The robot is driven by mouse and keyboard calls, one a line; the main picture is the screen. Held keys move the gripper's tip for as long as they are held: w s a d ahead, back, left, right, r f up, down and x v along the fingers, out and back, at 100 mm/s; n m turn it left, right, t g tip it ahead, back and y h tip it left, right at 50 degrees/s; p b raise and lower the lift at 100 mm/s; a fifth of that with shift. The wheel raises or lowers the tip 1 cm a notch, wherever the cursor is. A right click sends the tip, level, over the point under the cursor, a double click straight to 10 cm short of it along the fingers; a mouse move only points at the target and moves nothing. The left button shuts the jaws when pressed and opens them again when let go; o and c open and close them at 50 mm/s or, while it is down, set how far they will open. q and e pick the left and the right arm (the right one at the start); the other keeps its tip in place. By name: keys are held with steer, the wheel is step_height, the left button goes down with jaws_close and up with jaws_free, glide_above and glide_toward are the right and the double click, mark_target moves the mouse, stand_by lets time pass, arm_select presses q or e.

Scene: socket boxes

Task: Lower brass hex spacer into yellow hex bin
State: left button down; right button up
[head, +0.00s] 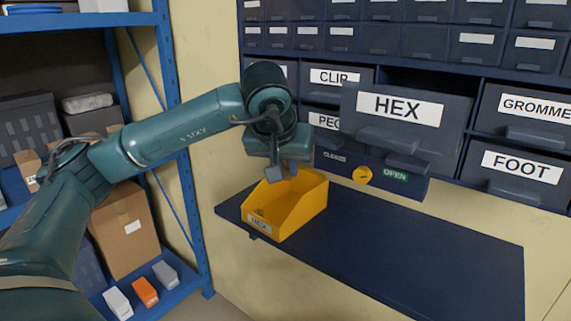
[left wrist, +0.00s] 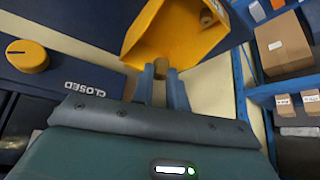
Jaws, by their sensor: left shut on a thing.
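The yellow hex bin (head: 290,212) stands on the dark blue shelf, its front label reading HEX. My left gripper (head: 283,172) is over the back part of the bin, pointing down. It also shows in the left wrist view (left wrist: 162,86), where its fingers are shut on a small tan piece, the brass hex spacer (left wrist: 172,74). The bin's open inside (left wrist: 165,35) lies beyond the fingertips. Another small brownish piece (left wrist: 206,18) lies in the bin. In the head view the held spacer cannot be made out. My right gripper is not in view.
The HEX drawer (head: 405,125) sticks out of the drawer wall, right of my gripper. Below it is a yellow knob (head: 362,175) between CLOSED and OPEN labels. The shelf (head: 400,250) is clear right of the bin. A blue rack (head: 185,215) with boxes stands left.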

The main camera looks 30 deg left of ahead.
arm_select(q)
steer(key=shift+f+b, duration=2.1)
steer(key=shift+f, duration=0.9)
steer(key=shift+f+b, duration=0.75)
steer(key=shift+f, duration=0.2)
steer(key=c, duration=1.3)
jaws_free()
